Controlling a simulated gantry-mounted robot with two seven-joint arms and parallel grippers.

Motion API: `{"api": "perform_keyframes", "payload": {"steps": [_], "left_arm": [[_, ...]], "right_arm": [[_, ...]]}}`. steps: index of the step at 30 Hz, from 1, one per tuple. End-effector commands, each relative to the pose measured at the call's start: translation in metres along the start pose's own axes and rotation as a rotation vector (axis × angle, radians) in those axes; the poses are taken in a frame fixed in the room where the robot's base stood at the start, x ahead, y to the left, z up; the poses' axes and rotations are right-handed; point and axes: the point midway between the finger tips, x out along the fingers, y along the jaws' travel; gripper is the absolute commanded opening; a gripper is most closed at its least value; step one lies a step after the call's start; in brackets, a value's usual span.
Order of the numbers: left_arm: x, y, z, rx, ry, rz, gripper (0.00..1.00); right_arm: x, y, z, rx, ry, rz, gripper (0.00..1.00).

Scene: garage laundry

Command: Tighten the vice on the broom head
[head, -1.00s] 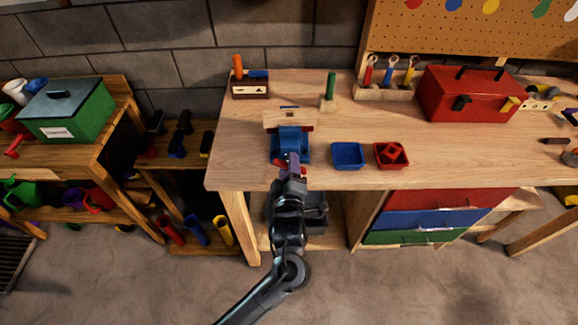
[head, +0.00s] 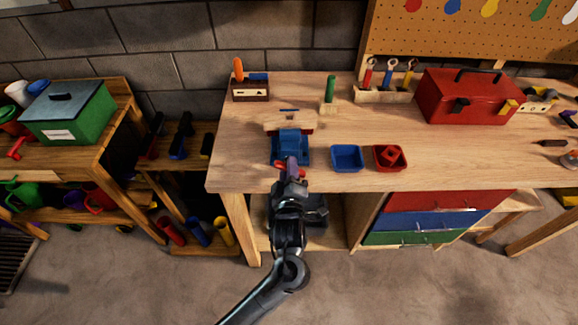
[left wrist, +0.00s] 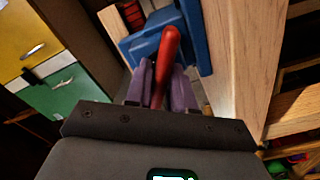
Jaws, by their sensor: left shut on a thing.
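The blue vice (head: 304,153) is at the bench's front edge, left of the blue tray. The pale wooden broom head (head: 275,125) lies crosswise at its far side; whether the jaws touch it cannot be told. My left gripper (head: 291,166) is at the vice's front, below the bench edge's far side. In the left wrist view its purple fingers (left wrist: 164,88) are shut on the red vice handle (left wrist: 169,44), which runs up between them toward the blue vice body (left wrist: 145,44). My right gripper is not in view.
A blue tray (head: 347,146) and a red tray (head: 402,164) stand right of the vice. A block with a green handle (head: 330,92) and a tool block (head: 250,91) stand behind. A red toolbox (head: 440,85) is at the back right. Bare bench lies between.

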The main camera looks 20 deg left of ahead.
Motion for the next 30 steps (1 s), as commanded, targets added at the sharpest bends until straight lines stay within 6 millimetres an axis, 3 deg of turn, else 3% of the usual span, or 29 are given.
{"api": "perform_keyframes", "payload": {"steps": [15,30], "left_arm": [[-0.001,0.006,-0.003,0.437,-0.001,-0.003,0.00],[-0.001,0.008,-0.001,0.902,0.001,0.001,0.00]], "right_arm": [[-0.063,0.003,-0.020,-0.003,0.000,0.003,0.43],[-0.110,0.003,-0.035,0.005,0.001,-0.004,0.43]]}}
